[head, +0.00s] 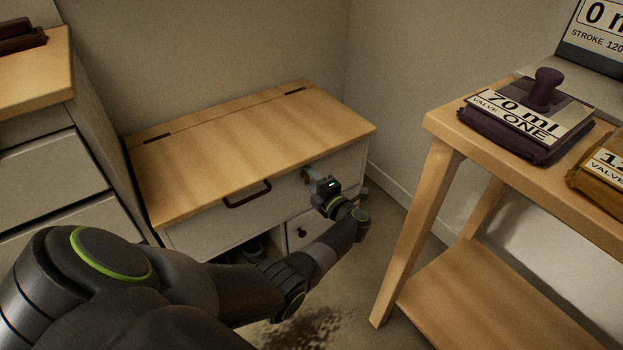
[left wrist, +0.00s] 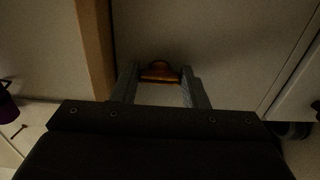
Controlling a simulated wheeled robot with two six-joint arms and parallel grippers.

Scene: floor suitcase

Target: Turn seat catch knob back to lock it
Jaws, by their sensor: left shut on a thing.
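The seat is a low white bench with a wooden lid (head: 250,150), which lies closed. The catch knob (head: 305,175) is on the bench's front panel, right of the dark lid handle (head: 248,194). In the left wrist view the knob (left wrist: 160,71) is a small brass-coloured piece against the pale panel. My left gripper (head: 311,178) reaches the front panel and is shut on the knob, one finger on each side of it in the left wrist view (left wrist: 160,76). The fingers partly hide the knob in the head view, so its turn angle cannot be told. My right gripper is not in view.
A wooden table (head: 440,121) stands to the right, with a purple valve block (head: 515,142) and a brown one (head: 600,178) on it. A drawer cabinet (head: 45,160) stands at the left. Below the lid are an open compartment with dark items and a small door (head: 303,232).

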